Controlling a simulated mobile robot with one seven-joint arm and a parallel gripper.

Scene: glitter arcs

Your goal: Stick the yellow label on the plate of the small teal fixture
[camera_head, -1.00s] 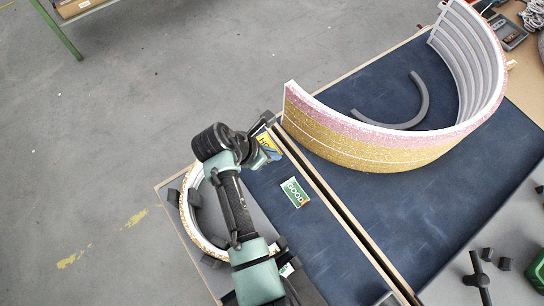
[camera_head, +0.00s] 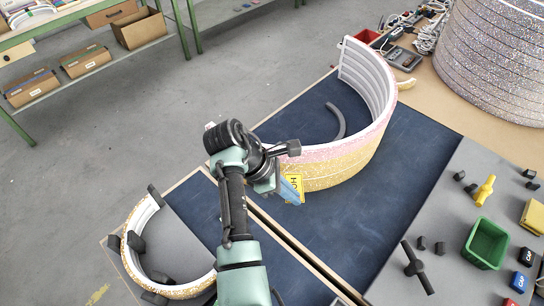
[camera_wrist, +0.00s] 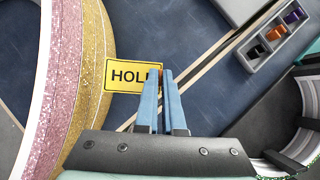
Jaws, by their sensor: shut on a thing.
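The yellow label (camera_head: 296,182) is held at my gripper (camera_head: 279,190), in front of the gold side of the large curved piece. In the wrist view the label (camera_wrist: 118,76) shows black letters "HOL"; its right end is hidden behind the blue fingers of my gripper (camera_wrist: 159,78). The fingers are nearly together on that end, and the label sticks out to their left. I cannot make out a small teal fixture or its plate in either current view.
The glittered pink and gold arc (camera_head: 345,163) stands close beside the label. A smaller arc (camera_head: 133,235) lies at left. A grey holder with coloured pieces (camera_wrist: 262,59) is at upper right in the wrist view. A green bin (camera_head: 486,244) stands on the right-hand table.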

